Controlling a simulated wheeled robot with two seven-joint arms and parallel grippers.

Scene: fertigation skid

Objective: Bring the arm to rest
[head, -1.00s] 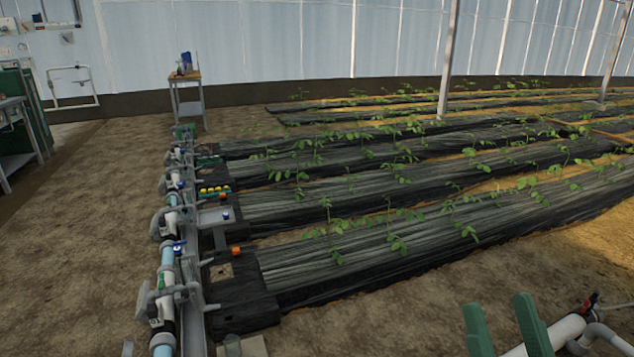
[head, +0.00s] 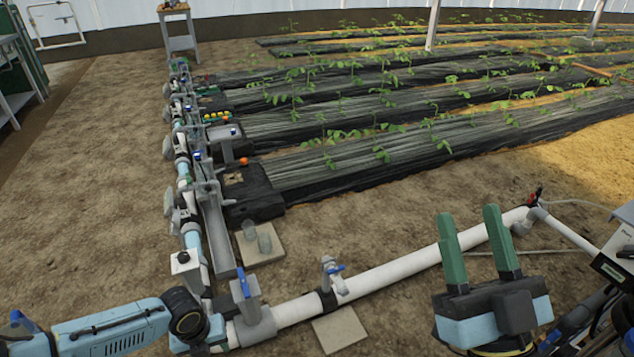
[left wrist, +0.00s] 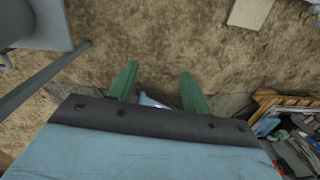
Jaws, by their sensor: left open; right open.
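My right gripper (head: 478,248) shows at the lower right of the head view, with two green fingers pointing up and spread apart. It is open and nothing is between the fingers. It is seen in front of the white pipe, and I cannot tell the gap between them. In the head view a blue link of my left arm lies at the lower left, and the left gripper does not show there. In the left wrist view my left gripper (left wrist: 157,90) has its two green fingers apart, over brown soil. A small pale blue-grey piece shows between the finger bases; I cannot tell what it is.
A white pipe (head: 395,268) with a blue-handled valve (head: 333,273) crosses the foreground. A pipe line with valves (head: 183,165) runs away at left. Plant rows on black film (head: 400,148) lie behind. A wooden-edged crate (left wrist: 285,100) shows in the left wrist view. Bare soil (head: 100,200) is open at left.

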